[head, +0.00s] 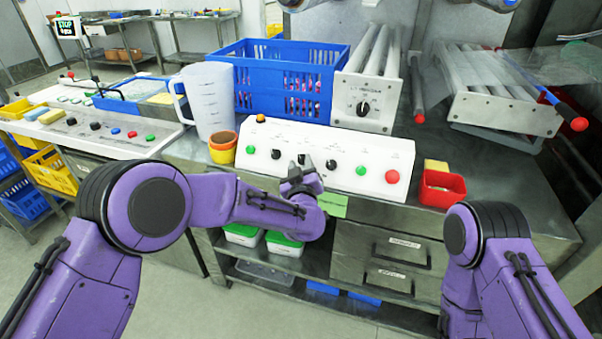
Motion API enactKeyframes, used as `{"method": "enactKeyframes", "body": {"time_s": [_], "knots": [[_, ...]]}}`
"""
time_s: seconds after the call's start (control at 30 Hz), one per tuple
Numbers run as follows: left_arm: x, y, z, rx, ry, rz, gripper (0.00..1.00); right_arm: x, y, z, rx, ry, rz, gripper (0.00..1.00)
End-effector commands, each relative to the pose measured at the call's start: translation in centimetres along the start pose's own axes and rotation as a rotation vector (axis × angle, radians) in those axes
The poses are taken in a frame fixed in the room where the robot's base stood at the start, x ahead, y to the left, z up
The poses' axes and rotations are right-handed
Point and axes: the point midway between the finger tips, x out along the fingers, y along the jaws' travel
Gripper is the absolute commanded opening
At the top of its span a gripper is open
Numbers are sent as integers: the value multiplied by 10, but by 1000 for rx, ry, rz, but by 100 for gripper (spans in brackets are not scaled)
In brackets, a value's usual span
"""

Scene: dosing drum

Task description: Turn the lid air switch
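A white sloped control panel (320,145) stands on the steel counter. It has a row of black knobs, including a left one (276,154) and a right one (331,165), with green buttons and a red button (392,177). Their labels are too small to read, so I cannot tell which is the lid air switch. Another black rotary switch (363,108) is on a grey box behind the panel. My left gripper (304,167) is at the middle of the panel, in front of a middle black knob that it partly covers. Whether its fingers touch or grip it is unclear. My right gripper is out of view.
A clear jug (208,100) and an orange-yellow cup (223,147) stand left of the panel. A blue crate (285,85) is behind it. A red bin (441,188) is at its right. A roller unit (500,100) with a red-tipped lever (578,124) is further right.

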Motion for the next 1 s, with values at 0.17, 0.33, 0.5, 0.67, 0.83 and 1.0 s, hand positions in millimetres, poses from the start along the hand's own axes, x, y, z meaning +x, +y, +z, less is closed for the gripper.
{"method": "enactKeyframes", "body": {"time_s": [0.17, 0.33, 0.5, 0.67, 0.83, 1.0], "knots": [[-41, 0, 1, 3, -1, 4, 37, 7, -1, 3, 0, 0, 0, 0], [-78, 0, 1, 2, 0, 2, 37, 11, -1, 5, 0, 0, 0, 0], [-95, -1, 0, 0, 1, 0, 37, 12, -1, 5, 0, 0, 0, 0], [-96, -1, 0, 0, 0, 0, 37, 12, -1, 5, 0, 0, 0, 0], [-96, -1, 0, 0, 0, 0, 37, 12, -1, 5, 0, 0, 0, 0], [-97, 1, 4, -43, -17, 11, 37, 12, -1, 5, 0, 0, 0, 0]]}}
